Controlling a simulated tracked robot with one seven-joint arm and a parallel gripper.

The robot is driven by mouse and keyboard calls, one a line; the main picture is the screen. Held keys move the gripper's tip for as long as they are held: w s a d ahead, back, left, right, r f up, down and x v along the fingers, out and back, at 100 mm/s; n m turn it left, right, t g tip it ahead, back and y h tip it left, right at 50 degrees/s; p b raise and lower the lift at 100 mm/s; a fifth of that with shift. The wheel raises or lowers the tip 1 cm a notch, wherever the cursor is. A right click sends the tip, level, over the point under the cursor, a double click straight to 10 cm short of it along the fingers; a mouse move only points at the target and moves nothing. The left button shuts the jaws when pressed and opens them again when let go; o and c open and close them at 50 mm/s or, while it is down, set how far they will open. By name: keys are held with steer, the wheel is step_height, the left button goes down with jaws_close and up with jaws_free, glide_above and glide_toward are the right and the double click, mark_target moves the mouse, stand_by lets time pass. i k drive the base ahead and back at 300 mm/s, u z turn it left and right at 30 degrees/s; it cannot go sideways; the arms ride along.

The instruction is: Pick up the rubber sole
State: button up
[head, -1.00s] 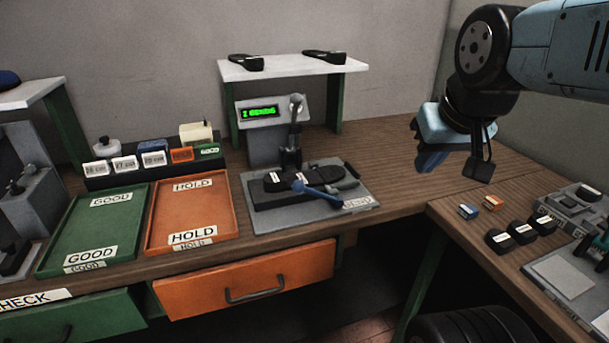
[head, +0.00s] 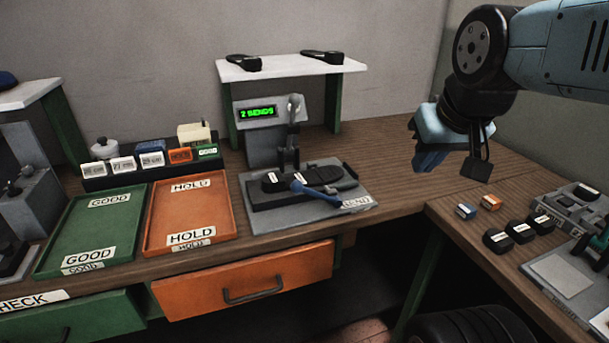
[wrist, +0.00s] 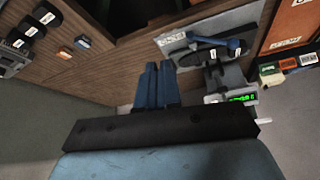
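A black sole (head: 335,174) lies flat on the grey bend fixture (head: 350,205), with small white labels near its left end and a blue lever (head: 315,191) across it. The lever hides part of it. In the wrist view the fixture (wrist: 172,42) shows at the upper right, with the dark sole (wrist: 200,57) partly covered. Two more black shoe-shaped pieces (head: 244,62) stand on the white shelf. My gripper (head: 428,160) hangs above the bench, right of the fixture and apart from it. Its blue fingers (wrist: 157,82) are together with nothing between them.
The display (head: 258,113) behind the fixture reads 2 BENDS. A green tray (head: 75,235) and an orange tray (head: 155,215) lie at left. Small blocks (head: 466,211) and black labelled pieces (head: 497,240) are on the right bench. Bare wood lies between (head: 405,160).

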mark_target(273, 181)
steer(key=u, duration=1.25)
steer(key=i, duration=0.1)
steer(key=z, duration=2.75)
steer(key=k, duration=0.85)
steer(key=u, duration=0.9)
steer(key=i, duration=0.95)
steer(key=u, duration=0.05)
